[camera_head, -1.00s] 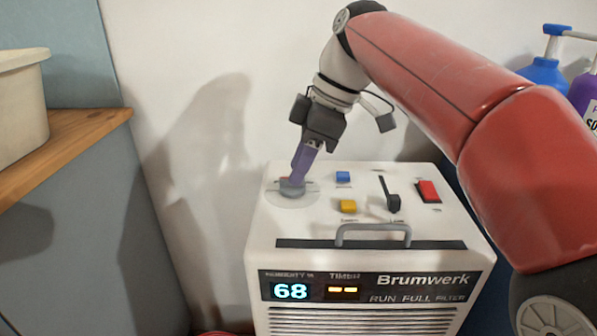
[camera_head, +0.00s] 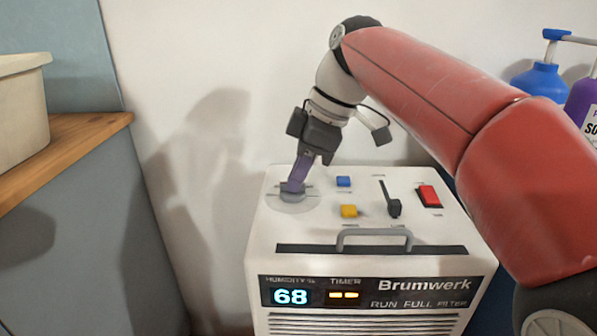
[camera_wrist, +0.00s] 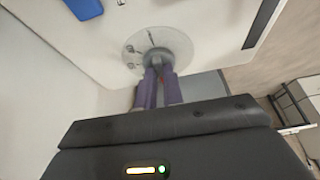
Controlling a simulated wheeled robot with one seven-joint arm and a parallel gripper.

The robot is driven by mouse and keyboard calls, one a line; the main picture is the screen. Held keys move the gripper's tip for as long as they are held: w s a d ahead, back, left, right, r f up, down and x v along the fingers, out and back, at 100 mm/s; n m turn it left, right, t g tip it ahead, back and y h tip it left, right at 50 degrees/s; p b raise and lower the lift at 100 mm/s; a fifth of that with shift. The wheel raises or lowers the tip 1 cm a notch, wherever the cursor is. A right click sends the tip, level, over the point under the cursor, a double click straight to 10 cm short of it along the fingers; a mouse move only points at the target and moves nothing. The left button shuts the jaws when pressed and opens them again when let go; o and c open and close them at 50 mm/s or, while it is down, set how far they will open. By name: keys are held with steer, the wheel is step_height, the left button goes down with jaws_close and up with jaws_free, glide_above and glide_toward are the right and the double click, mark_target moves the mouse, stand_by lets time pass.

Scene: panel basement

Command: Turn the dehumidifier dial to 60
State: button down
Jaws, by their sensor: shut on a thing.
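The white dehumidifier (camera_head: 365,262) stands against the wall, and its humidity display (camera_head: 291,297) reads 68. The grey round dial (camera_head: 292,202) is at the left of its top panel; it also shows in the wrist view (camera_wrist: 157,42). My gripper (camera_head: 294,187) reaches down onto the dial from above, its purple fingers shut on the dial's knob. In the wrist view my gripper (camera_wrist: 158,70) covers part of the knob, so the dial's setting cannot be read.
A blue button (camera_head: 343,181), a yellow button (camera_head: 349,211), a black lever (camera_head: 393,207) and a red switch (camera_head: 428,196) share the top panel. A grey handle (camera_head: 374,238) is in front. A wooden shelf (camera_head: 70,145) is at left, bottles (camera_head: 543,80) at right.

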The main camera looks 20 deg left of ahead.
steer(key=m, duration=0.2)
steer(key=m+t, duration=0.1)
steer(key=shift+s+m, duration=0.2)
steer(key=shift+m, duration=0.2)
steer(key=m+t+p, duration=0.1)
steer(key=m+t, duration=0.1)
steer(key=m, duration=0.2)
steer(key=shift+s+m, duration=0.15)
steer(key=shift+m, duration=0.45)
steer(key=c, duration=1.5)
jaws_free()
steer(key=p+v, duration=0.1)
steer(key=v, duration=0.6)
steer(key=shift+s+r, duration=0.1)
steer(key=shift+r, duration=0.25)
